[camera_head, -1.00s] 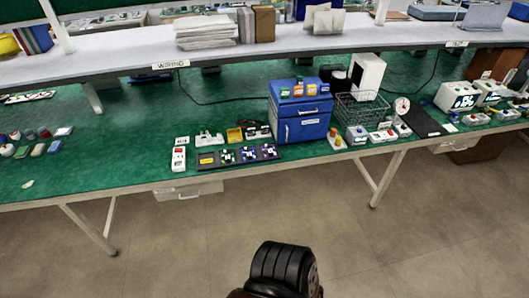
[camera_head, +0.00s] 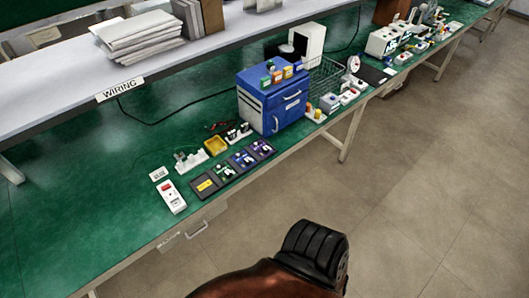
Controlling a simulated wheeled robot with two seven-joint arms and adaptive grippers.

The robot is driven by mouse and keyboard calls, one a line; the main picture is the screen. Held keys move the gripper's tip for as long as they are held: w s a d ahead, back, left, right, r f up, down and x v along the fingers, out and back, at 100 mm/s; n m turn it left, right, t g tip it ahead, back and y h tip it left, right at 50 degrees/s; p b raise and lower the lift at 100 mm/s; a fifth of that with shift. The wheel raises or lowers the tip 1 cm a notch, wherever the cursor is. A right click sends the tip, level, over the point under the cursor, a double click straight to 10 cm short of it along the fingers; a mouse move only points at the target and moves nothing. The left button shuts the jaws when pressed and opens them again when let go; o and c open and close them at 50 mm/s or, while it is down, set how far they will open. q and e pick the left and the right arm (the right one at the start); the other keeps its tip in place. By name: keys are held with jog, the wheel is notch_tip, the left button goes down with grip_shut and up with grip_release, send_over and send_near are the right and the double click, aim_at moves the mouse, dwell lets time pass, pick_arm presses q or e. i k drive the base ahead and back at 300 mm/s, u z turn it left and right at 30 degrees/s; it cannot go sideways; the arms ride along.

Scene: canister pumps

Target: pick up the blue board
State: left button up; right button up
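A dark tray (camera_head: 231,182) lies near the front edge of the green bench, with small boards in a row of compartments. The blue board (camera_head: 243,159) appears to be the third from the left, between a green board (camera_head: 225,172) and a purple board (camera_head: 262,148). A yellow piece (camera_head: 205,185) is in the leftmost compartment. The blue and purple ones are small and look alike in colour. Neither of my grippers is in view.
A blue drawer cabinet (camera_head: 285,112) stands behind and right of the tray. A white device with a red switch (camera_head: 171,197) lies left of it. A yellow bin (camera_head: 216,146) sits behind. The bench's left part is clear, and open floor lies in front.

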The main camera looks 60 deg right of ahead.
aim_at(245, 160)
jog(key=z, duration=1.05)
jog(key=i, duration=1)
jog(key=z, duration=1.2)
